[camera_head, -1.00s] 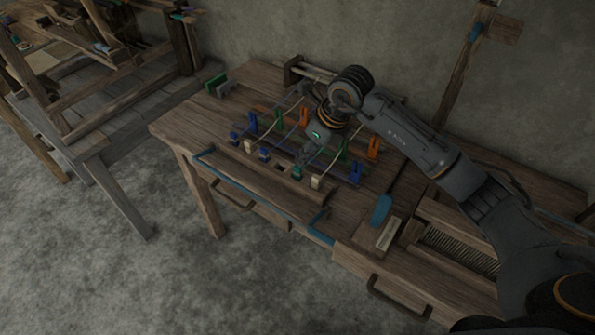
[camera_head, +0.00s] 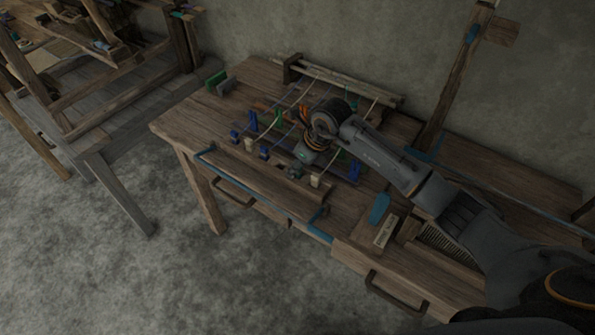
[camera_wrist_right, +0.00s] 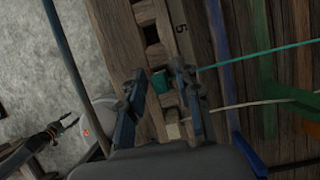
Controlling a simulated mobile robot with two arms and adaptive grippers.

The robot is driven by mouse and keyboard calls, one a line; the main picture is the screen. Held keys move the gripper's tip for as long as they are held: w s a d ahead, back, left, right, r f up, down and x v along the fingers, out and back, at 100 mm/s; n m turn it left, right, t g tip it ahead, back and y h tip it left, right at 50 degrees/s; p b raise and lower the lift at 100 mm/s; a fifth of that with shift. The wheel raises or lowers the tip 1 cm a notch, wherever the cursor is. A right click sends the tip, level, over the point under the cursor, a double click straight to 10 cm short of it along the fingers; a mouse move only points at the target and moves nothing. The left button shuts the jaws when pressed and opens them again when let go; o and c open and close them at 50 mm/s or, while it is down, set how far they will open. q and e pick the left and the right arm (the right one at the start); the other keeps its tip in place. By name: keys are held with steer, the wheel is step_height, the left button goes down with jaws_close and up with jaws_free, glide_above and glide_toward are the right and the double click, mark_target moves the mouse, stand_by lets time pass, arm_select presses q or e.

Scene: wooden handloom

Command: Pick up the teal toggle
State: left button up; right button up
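The teal toggle (camera_wrist_right: 134,85) shows in the right wrist view at a dark slot in the wooden board, close to the left finger. My right gripper (camera_wrist_right: 158,88) is open, with one finger on each side of the slot area. Contact with the toggle cannot be told. In the head view my right gripper (camera_head: 303,158) is low over the front toggle row and hides the teal toggle. A dark jointed part with bluish tips (camera_wrist_right: 68,121), perhaps my left gripper, shows at the left of the wrist view. The head view does not show my left gripper.
A cream toggle (camera_head: 316,181) sits beside the gripper and also shows in the wrist view (camera_wrist_right: 173,130). Blue toggles (camera_head: 264,153) stand along the row, with coloured pegs and threads behind. A blue-handled tool (camera_head: 379,209) lies to the right.

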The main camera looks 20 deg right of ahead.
jaws_close()
steer(key=shift+r, duration=0.55)
steer(key=s+a+r+b, duration=0.3)
steer(key=s+a+r, duration=0.2)
steer(key=s+r, duration=0.7)
steer(key=shift+s, duration=0.55)
